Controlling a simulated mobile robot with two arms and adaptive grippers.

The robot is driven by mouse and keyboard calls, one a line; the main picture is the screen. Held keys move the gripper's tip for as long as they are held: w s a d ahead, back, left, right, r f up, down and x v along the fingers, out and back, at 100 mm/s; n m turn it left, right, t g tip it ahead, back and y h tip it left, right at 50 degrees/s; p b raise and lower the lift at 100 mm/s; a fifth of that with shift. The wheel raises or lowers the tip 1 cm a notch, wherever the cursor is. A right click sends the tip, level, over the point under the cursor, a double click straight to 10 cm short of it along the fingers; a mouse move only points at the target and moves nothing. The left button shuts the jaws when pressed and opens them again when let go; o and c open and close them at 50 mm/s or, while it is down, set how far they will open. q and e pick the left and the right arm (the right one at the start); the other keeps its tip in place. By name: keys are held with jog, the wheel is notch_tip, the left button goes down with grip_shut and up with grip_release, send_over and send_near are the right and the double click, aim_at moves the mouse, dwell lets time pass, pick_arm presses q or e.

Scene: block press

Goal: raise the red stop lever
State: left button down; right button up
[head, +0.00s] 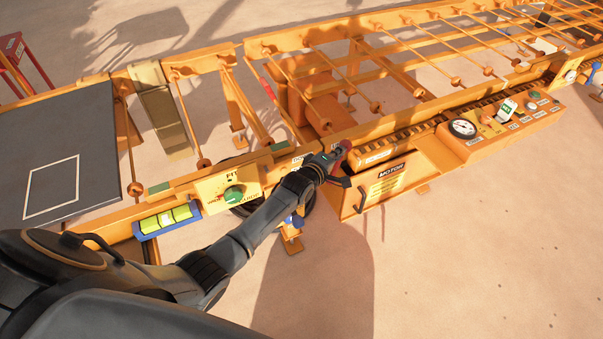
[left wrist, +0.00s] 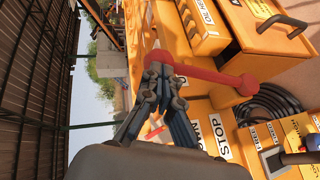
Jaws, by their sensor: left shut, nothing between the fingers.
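The red stop lever (left wrist: 212,75) shows in the left wrist view as a red bar with a rounded knob at its right end. Its other end is partly hidden behind my fingers. In the head view only a small red part of the lever (head: 345,145) shows, right at my gripper. My left gripper (head: 334,162) is shut and empty at the lever. In the left wrist view its closed fingertips (left wrist: 162,72) overlap the lever's left part. I cannot tell whether they touch it. A white STOP label (left wrist: 223,135) shows below the lever. My right gripper is not in view.
An orange motor box (head: 387,182) with a handle stands just right of my gripper. A green dial panel (head: 234,193) and a yellow level (head: 167,220) sit left. A gauge panel (head: 463,128) is farther right. The sandy ground in front is clear.

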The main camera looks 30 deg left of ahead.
aim_at(351, 149)
pick_arm(q)
jog(key=w+d+g, duration=0.1)
jog(key=w+d+g+y+p, duration=0.1)
jog(key=w, duration=0.1)
jog(key=shift+w+d+f+m, duration=0.2)
jog(key=shift+d+m, duration=0.15)
jog(key=shift+m, duration=0.05)
jog(key=shift+w+d+f+b, duration=0.2)
jog(key=shift+w+d+b, duration=0.35)
jog(key=shift+b, duration=0.2)
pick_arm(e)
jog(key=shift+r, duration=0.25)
pick_arm(q)
jog(key=shift+r, duration=0.15)
